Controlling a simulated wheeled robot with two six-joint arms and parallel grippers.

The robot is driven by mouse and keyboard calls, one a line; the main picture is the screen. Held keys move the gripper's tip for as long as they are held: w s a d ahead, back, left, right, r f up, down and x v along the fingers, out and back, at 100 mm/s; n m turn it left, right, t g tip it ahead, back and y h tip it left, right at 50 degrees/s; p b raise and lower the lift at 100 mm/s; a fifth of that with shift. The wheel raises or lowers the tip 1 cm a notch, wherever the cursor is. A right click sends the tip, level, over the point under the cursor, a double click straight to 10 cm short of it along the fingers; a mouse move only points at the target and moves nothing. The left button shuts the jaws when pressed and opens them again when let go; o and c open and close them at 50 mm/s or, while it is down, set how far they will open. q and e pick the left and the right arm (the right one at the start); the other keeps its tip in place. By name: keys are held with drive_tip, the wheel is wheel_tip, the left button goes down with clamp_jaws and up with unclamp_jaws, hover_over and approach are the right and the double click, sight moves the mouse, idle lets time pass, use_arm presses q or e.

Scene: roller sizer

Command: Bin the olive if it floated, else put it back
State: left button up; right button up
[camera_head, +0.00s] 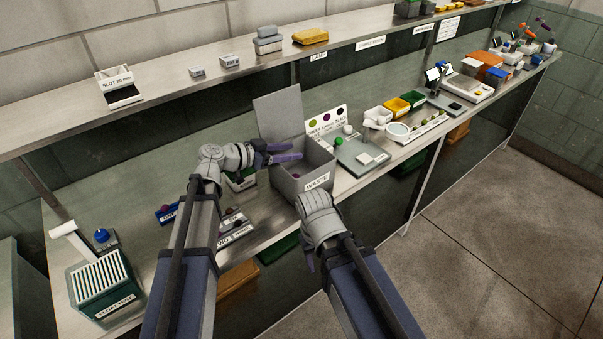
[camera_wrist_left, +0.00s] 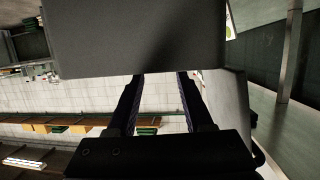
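The grey waste bin (camera_head: 318,182) stands at the bench's front edge with its lid (camera_head: 277,112) raised. A small dark purple round thing, likely an olive (camera_head: 295,176), shows inside it. My left gripper (camera_head: 300,150) is over the bin's opening with its fingers apart. In the left wrist view (camera_wrist_left: 160,82) the gap between the fingers is empty, and a grey panel fills the top. The float test tank (camera_head: 103,290) with a slatted top is at the lower left. My right gripper is mostly hidden behind its wrist, in front of the bench; its fingers do not show clearly.
A labelled tray (camera_head: 236,228) with dark round things lies left of the bin, partly behind my left arm. A colour chart (camera_head: 327,121) stands behind the bin. A grey board with a green ball (camera_head: 338,141) is to its right. The shelf (camera_head: 160,95) runs above.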

use_arm(q)
drive_tip(key=shift+o, duration=0.3)
drive_tip(key=p+v, duration=0.2)
drive_tip(key=v, duration=0.5)
drive_tip(key=shift+s+a, duration=0.15)
drive_tip(key=shift+a, duration=0.2)
drive_tip(key=shift+r, duration=0.15)
